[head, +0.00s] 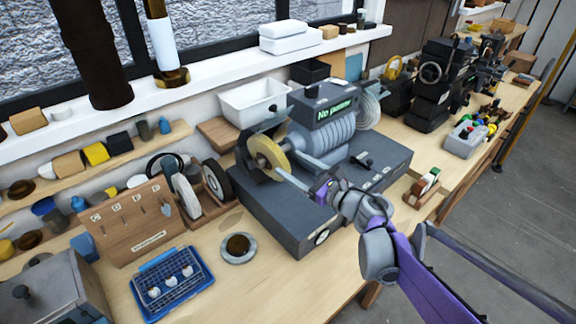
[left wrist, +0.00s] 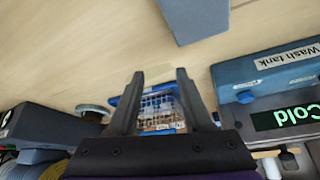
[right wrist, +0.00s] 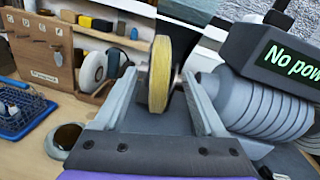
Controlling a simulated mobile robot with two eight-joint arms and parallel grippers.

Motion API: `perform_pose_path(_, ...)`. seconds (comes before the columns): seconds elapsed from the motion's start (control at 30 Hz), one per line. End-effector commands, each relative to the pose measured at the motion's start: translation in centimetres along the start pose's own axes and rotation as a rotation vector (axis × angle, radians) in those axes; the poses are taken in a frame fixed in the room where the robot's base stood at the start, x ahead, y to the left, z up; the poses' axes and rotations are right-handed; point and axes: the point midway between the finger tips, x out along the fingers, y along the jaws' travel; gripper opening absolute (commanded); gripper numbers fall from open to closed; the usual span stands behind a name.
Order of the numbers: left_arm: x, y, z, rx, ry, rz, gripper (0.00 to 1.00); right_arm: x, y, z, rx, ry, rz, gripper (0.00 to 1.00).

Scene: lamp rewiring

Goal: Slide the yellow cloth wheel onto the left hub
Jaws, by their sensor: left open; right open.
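The yellow cloth wheel (head: 268,155) stands upright at the left end of the grey machine (head: 330,132), where the left hub is. The wheel covers the hub, so I cannot tell how far on it sits. My right gripper (head: 285,174) is open at the wheel. In the right wrist view the wheel (right wrist: 160,75) shows edge-on between the two spread fingers, with visible room beside the left one. My left gripper (left wrist: 157,76) is open and empty, with a blue tray and wire basket (left wrist: 158,105) beyond its fingers.
The machine's display (head: 335,110) reads "No power". Left of it are a wooden rack of wheels (head: 212,190), a round dish (head: 238,248) and a blue tray (head: 205,292). A white bin (head: 255,102) stands behind. Bench front right holds a small tape-like item (head: 428,182).

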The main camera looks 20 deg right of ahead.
Motion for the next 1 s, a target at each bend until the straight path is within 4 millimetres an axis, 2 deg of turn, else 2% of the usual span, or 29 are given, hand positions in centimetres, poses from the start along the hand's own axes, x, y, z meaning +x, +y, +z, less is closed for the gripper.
perform_pose_path(0.27, 0.0, 0.0, 0.0, 0.0, 0.0, 0.0, 0.5, 0.0, 0.0, 0.0, 0.0, 0.0, 0.0, 0.72)
perform_pose_path(0.43, -0.1, 0.0, -0.2, 0.0, 0.002, 0.0, 0.5, 1.0, 0.0, 0.1, 0.0, -0.001, 0.001, 0.72)
perform_pose_path(0.8, -0.9, 0.0, -1.1, 0.0, 0.011, 0.0, 0.5, 7.5, 0.0, 0.2, 0.0, -0.002, 0.003, 0.72)
perform_pose_path(1.0, -1.2, 0.0, -1.5, 0.0, 0.014, 0.0, 0.5, 10.0, 0.0, 0.1, 0.0, -0.001, 0.001, 0.72)
